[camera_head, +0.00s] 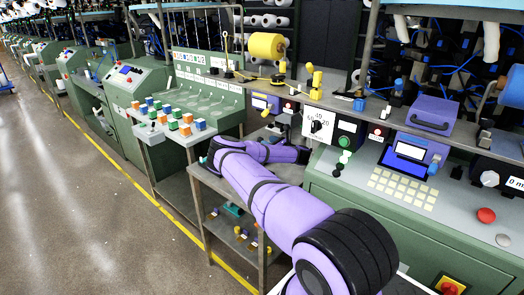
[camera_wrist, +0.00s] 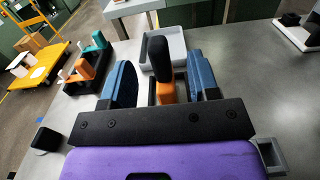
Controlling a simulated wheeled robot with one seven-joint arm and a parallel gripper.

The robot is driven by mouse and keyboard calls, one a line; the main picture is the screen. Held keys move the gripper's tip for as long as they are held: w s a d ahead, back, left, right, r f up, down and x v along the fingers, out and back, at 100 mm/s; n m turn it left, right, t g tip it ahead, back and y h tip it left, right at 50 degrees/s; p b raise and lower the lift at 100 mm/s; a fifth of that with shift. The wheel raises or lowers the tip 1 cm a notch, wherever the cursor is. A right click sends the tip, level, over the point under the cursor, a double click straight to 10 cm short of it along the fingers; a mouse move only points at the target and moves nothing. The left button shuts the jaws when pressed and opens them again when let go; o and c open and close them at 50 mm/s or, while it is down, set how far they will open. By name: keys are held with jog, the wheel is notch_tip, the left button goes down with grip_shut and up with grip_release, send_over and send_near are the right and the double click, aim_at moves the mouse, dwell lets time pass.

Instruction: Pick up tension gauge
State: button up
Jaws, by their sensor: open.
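An orange tool with a black upper part (camera_wrist: 159,60) is in the wrist view, between the two blue fingers of my gripper (camera_wrist: 160,66). It looks like the tension gauge, but no label shows. The fingers are spread, with a visible gap on each side of the tool, so my gripper is open around it. The tool's lower end is hidden by the dark gripper body. In the head view my purple arm covers part of the workbench, and neither the gauge nor the fingertips can be made out clearly.
A grey tray (camera_wrist: 176,42) lies just beyond the tool. A dark rack with teal and orange tools (camera_wrist: 88,62) stands to the left. A small black block (camera_wrist: 47,140) is at lower left. The green machine console (camera_head: 330,190) is beside my arm.

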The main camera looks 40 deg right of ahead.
aim_at(260, 137)
jog(key=shift+w+a, duration=0.2)
jog(key=shift+w, duration=1.15)
jog(key=shift+w+a, duration=0.15)
jog(key=shift+w, duration=1.15)
jog(key=c, duration=0.9)
